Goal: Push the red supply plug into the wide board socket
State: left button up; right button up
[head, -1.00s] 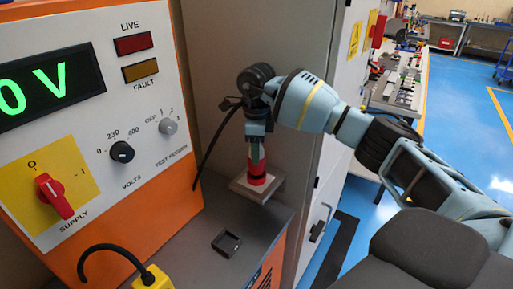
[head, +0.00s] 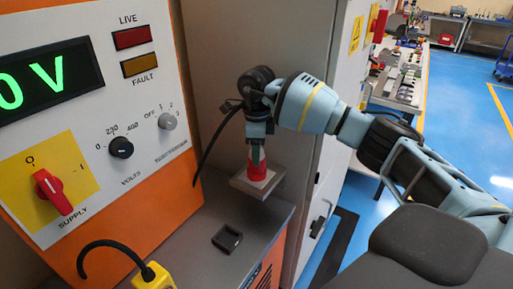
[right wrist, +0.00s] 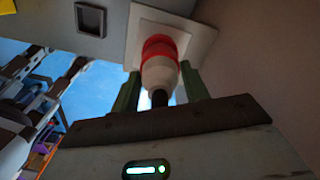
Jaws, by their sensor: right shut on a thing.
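The red supply plug (head: 257,172) is upright in my right gripper (head: 256,152), over a pale square plate (head: 243,186) on a grey ledge. In the right wrist view the plug (right wrist: 160,47) has a red end, a white body and a dark cable end, and sits between two green fingers. Its red end overlaps the plate (right wrist: 202,36). I cannot tell whether it touches the plate or is seated in it. The plug hides the plate's middle, and I can make out no wide socket opening. My left gripper is out of view.
A small dark square frame (head: 227,239) lies on the grey cabinet top. A yellow box with a black cable (head: 154,278) stands at the front. The orange supply panel with a red switch (head: 52,190) is on the left. A tall grey cabinet (head: 310,200) stands close behind and right.

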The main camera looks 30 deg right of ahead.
jog(key=shift+f, duration=0.75)
jog(key=o, duration=1.2)
jog(key=shift+c, duration=0.2)
jog(key=shift+r+b, duration=0.3)
jog(key=shift+r, duration=3.65)
jog(key=shift+f, duration=0.1)
